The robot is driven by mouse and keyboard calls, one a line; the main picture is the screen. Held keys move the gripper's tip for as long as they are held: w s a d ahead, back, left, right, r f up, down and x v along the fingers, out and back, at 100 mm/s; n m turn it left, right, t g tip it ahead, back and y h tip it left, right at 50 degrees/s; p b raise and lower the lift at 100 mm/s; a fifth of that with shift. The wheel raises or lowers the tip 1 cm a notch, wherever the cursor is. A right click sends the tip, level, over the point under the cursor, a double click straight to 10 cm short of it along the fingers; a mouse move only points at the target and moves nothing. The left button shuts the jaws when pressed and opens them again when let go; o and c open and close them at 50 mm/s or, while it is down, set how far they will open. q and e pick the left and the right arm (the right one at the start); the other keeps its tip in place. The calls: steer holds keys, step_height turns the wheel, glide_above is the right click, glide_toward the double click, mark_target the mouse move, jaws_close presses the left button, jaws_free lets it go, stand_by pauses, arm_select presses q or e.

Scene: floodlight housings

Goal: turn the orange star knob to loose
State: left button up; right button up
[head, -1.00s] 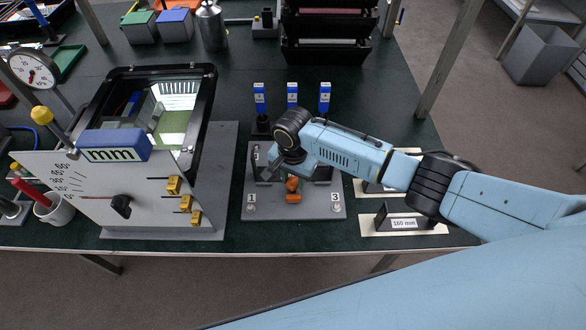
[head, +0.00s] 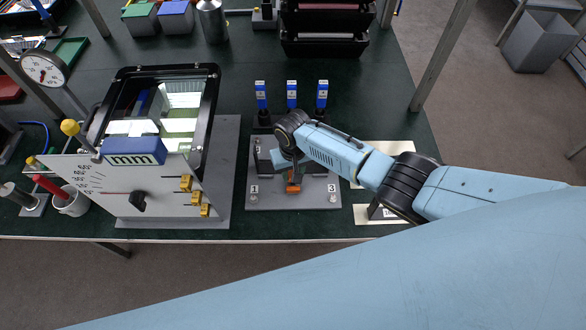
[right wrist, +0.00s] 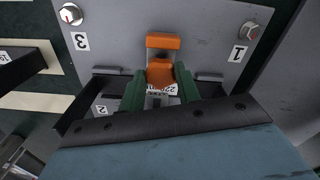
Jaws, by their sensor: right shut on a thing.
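The orange star knob (right wrist: 160,73) shows in the right wrist view between the green fingers of my right gripper (right wrist: 161,80). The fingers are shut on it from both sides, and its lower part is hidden. An orange block (right wrist: 163,42) lies on the grey plate (right wrist: 205,45) just beyond the knob. In the head view my right gripper (head: 291,163) is over the middle of the grey plate (head: 320,198), and the orange block (head: 293,188) shows just in front of it. The knob is mostly hidden there. My left gripper is not in view.
The floodlight housing (head: 212,110) with its scale panel (head: 105,185) stands left of the plate. Blue-topped posts (head: 291,95) stand behind it. A white card (head: 365,213) lies to the right. Numbered bolts (right wrist: 249,31) sit at the plate's corners.

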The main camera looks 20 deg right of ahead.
steer(key=n, duration=0.4)
steer(key=shift+n+p, duration=0.3)
steer(key=shift+p, duration=0.05)
steer(key=shift+n, duration=1.9)
steer(key=o, duration=1)
steer(key=shift+r, duration=0.15)
steer(key=shift+r+p, duration=0.3)
step_height(320, 180, up, 13)
steer(key=shift+d+f+p, duration=0.1)
steer(key=shift+f+p, duration=0.1)
steer(key=shift+p, duration=1)
